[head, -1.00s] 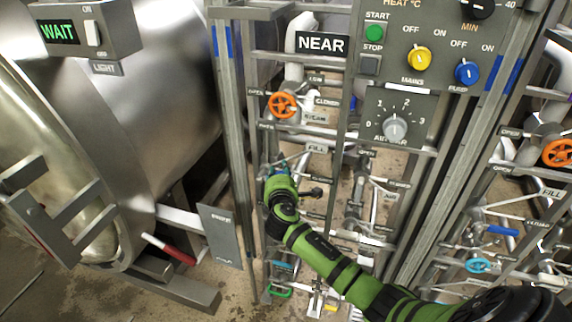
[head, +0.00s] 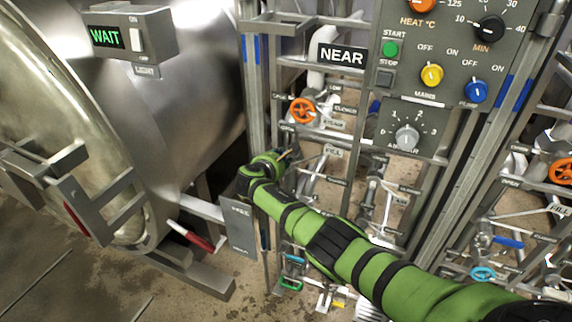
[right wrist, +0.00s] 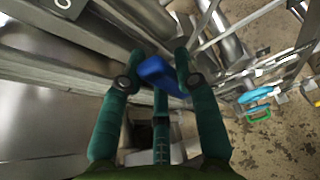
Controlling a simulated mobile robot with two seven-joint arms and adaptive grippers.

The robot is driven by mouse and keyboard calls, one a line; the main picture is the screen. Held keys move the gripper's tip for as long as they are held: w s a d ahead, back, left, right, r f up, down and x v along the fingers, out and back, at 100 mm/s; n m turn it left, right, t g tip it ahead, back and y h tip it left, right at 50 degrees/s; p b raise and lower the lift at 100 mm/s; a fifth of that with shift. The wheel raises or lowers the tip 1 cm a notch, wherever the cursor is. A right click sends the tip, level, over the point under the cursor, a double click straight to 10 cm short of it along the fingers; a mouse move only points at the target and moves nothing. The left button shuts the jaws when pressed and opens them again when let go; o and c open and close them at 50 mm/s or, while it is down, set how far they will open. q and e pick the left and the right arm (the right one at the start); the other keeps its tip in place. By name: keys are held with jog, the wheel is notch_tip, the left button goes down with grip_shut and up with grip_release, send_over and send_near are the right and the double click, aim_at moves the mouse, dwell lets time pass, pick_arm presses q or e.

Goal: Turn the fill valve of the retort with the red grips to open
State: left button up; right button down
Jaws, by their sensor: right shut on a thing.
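My right gripper (head: 282,158) is at the pipework below the NEAR sign (head: 342,55), left of the FILL label (head: 333,152). In the right wrist view, my right gripper (right wrist: 160,65) is shut on a blue lever grip (right wrist: 163,78), which lies slantwise between the fingers. In the head view my gripper mostly hides this lever. The retort (head: 190,90) beside it has a red grip (head: 190,236) on a handle low at its front and another red part (head: 75,218) at its door. My left gripper is in no view.
An orange handwheel (head: 302,110) is above my right gripper. A control panel (head: 408,80) with knobs stands at the upper right. A second pipe rack with a blue lever (head: 508,242) and cyan handwheel (head: 483,273) is at the right. Rack posts (head: 256,100) stand close by.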

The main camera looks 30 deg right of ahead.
jog(key=shift+w+a+r+n+g+h+b, duration=0.1)
jog(key=shift+w+a+n+g+h+b, duration=0.35)
jog(key=shift+n+b, duration=0.35)
jog(key=shift+d, duration=0.1)
jog(key=c, duration=0.9)
grip_release()
jog(key=shift+w, duration=0.1)
jog(key=v, duration=1.2)
